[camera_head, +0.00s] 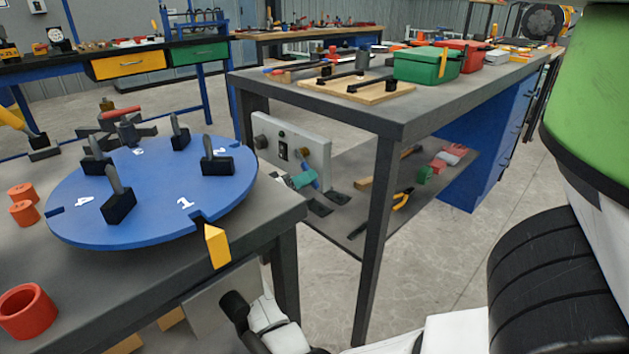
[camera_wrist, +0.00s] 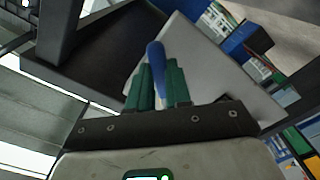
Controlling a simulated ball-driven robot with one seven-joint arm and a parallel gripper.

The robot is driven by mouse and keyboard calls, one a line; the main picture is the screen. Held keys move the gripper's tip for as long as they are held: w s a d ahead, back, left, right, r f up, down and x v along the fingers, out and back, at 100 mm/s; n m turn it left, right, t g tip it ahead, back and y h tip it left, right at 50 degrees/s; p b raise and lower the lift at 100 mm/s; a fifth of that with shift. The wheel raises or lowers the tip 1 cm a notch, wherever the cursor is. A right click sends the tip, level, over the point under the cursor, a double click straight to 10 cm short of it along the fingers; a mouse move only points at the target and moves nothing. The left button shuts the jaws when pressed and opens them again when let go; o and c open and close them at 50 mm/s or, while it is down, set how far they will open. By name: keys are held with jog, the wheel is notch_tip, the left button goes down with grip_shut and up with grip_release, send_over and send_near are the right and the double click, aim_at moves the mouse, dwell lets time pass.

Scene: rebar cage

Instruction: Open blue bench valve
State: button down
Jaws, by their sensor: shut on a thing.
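In the wrist view, my gripper (camera_wrist: 160,82) has its dark green fingers closed around a blue rounded handle (camera_wrist: 155,55), whose tip sticks out past them. A pale grey panel (camera_wrist: 215,65) is behind the fingers. The handle's base and the valve body are hidden by the fingers. In the head view, a pale panel (camera_head: 308,140) below bench-top height carries a dark switch and a small blue lever (camera_head: 310,176) beside a teal part. I cannot tell whether this is the held handle.
A blue disc (camera_head: 140,225) with several black blocks lies on the near bench (camera_head: 130,290). A red ring (camera_head: 27,310) is beside it. The second bench (camera_head: 400,118) bears a green box (camera_head: 426,66) and a red box. Its legs and lower shelf edge the open floor (camera_head: 450,245).

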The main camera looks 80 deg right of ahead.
jog(key=shift+a+r+n+p, duration=0.1)
jog(key=shift+r+n+p, duration=0.3)
jog(key=shift+n+p, duration=0.25)
jog(key=c, duration=1)
grip_release()
jog(key=shift+s+f, duration=0.1)
jog(key=shift+s, duration=0.05)
jog(key=shift+c, duration=0.2)
jog(key=shift+f, duration=0.15)
